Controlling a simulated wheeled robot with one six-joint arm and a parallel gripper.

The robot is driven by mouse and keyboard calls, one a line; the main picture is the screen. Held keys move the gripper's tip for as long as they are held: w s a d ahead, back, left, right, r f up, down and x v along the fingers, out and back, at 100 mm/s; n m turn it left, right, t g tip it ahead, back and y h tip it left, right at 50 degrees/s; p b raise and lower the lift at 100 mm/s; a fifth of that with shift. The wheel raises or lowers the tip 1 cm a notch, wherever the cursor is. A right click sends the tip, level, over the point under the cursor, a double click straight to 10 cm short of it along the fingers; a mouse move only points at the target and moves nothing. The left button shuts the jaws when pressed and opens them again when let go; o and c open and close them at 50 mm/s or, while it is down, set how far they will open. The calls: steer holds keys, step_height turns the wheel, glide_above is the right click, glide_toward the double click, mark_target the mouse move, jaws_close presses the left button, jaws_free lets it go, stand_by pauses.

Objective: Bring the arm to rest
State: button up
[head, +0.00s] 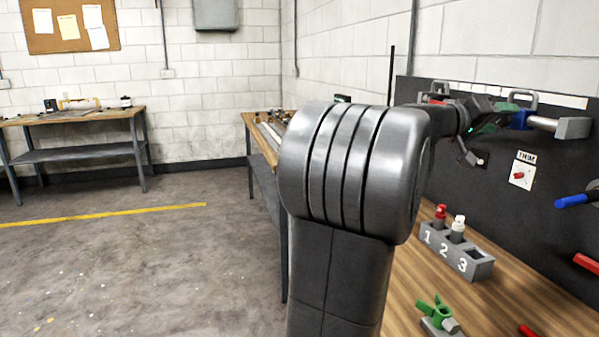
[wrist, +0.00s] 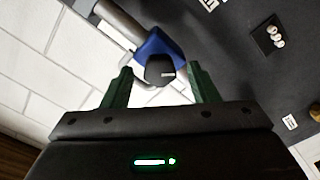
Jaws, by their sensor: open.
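My arm (head: 350,170) rises through the middle of the head view and bends right toward the dark wall panel. My gripper (head: 508,107) is at the upper part of that panel, small and partly hidden by its own wrist. In the wrist view my gripper (wrist: 160,84) shows two green fingers spread apart, open. A blue piece with a dark end (wrist: 155,48) and a grey bar shows just beyond and between the fingertips. The same blue piece (head: 521,119) is beside the fingers in the head view. I cannot tell whether they touch.
The dark panel (head: 500,200) carries a white TRIM plate (head: 522,171) and blue and red handles. On the wooden bench stands a grey numbered holder (head: 456,250) with red and white-topped items, and a green valve-like part (head: 436,316). The floor at left (head: 150,270) is clear.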

steer(key=shift+m+p, duration=0.9)
steer(key=shift+m, duration=0.6)
